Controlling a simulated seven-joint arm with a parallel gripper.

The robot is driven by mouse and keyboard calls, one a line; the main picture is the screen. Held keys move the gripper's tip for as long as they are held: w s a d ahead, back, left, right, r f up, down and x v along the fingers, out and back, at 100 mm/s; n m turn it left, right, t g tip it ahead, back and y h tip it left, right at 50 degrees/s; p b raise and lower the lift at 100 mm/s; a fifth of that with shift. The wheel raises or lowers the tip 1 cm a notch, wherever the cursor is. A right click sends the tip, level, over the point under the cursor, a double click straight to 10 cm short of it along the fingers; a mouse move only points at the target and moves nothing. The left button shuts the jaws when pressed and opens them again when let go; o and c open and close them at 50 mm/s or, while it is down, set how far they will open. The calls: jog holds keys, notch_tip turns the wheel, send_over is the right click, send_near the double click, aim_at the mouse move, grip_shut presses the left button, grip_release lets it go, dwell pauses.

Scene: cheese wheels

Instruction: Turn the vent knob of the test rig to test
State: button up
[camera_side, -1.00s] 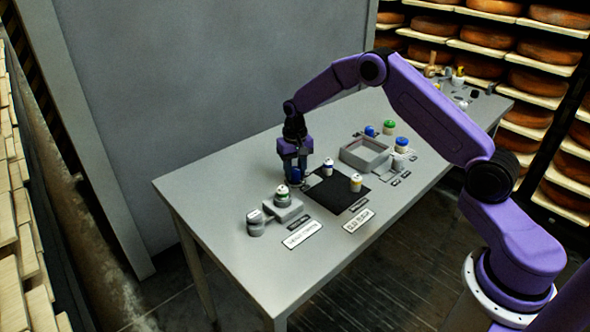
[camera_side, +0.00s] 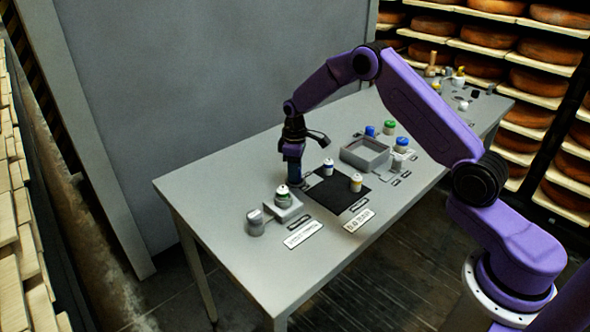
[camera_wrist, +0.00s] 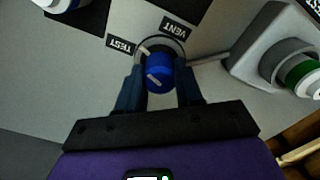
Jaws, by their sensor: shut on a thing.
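The blue vent knob (camera_wrist: 160,76) stands on a round grey base in the wrist view, with a pale pointer mark on its top. My gripper (camera_wrist: 155,92) is shut on the knob, one dark finger on each side. The TEST label (camera_wrist: 121,45) lies up and left of the knob, and the VENT label (camera_wrist: 173,27) lies above it, slightly right. The pointer mark slants up and left, towards the TEST side. In the side view my gripper (camera_side: 295,176) reaches down to the table and largely hides the knob.
A black mat (camera_side: 335,192) with two vials lies to the right. A grey tray (camera_side: 365,155) stands further right. The grey table (camera_side: 215,190) is clear at its left end.

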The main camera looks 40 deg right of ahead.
jog(key=shift+w+a+n, duration=0.1)
jog(key=shift+n, duration=2)
jog(key=o, duration=1)
jog(key=shift+o, duration=0.2)
jog(key=shift+r, duration=0.1)
notch_tip(320, 180, up, 17)
jog(key=shift+r, duration=0.15)
